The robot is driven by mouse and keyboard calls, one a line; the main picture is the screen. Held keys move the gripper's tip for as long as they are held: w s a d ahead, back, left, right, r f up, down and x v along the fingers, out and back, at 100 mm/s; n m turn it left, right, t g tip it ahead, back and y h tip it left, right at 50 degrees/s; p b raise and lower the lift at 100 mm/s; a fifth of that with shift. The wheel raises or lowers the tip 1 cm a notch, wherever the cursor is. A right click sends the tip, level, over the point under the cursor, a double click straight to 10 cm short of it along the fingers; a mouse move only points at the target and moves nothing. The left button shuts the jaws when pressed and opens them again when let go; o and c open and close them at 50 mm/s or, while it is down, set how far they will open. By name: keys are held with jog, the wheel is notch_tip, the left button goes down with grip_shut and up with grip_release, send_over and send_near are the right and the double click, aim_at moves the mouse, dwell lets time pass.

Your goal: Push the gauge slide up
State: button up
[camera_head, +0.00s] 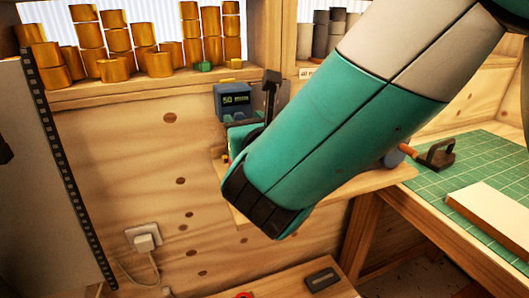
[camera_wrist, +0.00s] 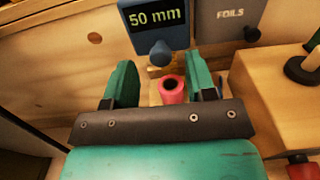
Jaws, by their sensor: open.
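The gauge is a blue box with a "50 mm" display (camera_wrist: 155,17); it also shows in the head view (camera_head: 234,101). A rounded blue knob (camera_wrist: 161,54) sits just below the display, and I cannot tell for sure whether it is the slide. My gripper (camera_wrist: 160,68) is open, with its two green fingers apart below the display. The knob lies beyond and between the fingers, and I see no contact with it. A pink roll (camera_wrist: 172,90) with a dark hole in its end shows between the fingers, nearer the right one. In the head view my arm hides most of the gripper.
A grey "FOILS" box (camera_wrist: 230,20) stands right of the gauge. A wooden block (camera_wrist: 270,95) lies at the right. Gold rolls (camera_head: 117,68) fill the shelf above. A green cutting mat (camera_head: 487,160) lies at the right.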

jog(key=b+v, duration=0.7)
jog(key=v, duration=0.7)
jog(key=shift+s+b, duration=0.3)
jog(key=shift+d+r, duration=0.1)
jog(key=d+f+m+g+h+p, duration=0.4)
jog(key=d+f+m+g, duration=0.55)
jog(key=m, duration=0.85)
jog(key=s+r+m+g+y+p, duration=0.2)
jog(key=s+m+g+y, duration=0.1)
jog(key=s+m+g, duration=0.5)
jog(key=s+m, duration=0.3)
jog(key=m, duration=0.3)
jog(key=shift+s+d+r, duration=0.35)
jog(key=shift+s+r, duration=0.05)
jog(key=shift+c, duration=0.2)
